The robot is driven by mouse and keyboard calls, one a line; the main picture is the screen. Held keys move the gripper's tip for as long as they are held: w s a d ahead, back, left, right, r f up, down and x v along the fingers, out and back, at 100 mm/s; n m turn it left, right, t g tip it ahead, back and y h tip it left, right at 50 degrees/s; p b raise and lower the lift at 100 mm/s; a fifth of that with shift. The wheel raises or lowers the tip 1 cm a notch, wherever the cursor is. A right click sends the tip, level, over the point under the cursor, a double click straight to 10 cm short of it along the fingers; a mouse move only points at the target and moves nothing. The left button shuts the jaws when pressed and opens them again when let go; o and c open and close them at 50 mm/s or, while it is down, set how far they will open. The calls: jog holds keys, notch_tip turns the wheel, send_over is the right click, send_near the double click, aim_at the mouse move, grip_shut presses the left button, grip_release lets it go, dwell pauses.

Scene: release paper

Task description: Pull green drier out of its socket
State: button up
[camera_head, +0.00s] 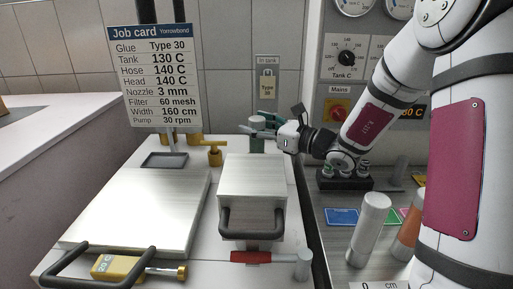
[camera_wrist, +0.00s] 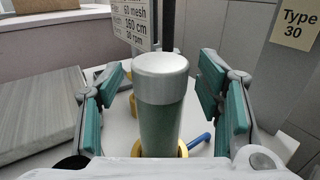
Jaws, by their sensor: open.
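The green drier is an upright cylinder with a silver cap. In the wrist view the drier (camera_wrist: 160,110) stands at the centre, its base in a yellow ring (camera_wrist: 185,148), the visible rim of its socket. My gripper (camera_wrist: 162,85) is open, with one green-padded finger on each side of the drier and a visible gap on both sides. In the head view the drier (camera_head: 257,146) is small at the back of the white bench, and my gripper (camera_head: 262,131) reaches it from the right. The lower part of the socket is hidden.
A job card (camera_head: 153,75) stands at the back left. A lidded box (camera_head: 252,185) with a dark handle lies in front. A blue lever (camera_wrist: 198,141) shows beside the yellow ring.

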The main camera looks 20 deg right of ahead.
grip_shut()
jog(key=shift+r+p, duration=2.35)
jog(key=shift+r, duration=0.95)
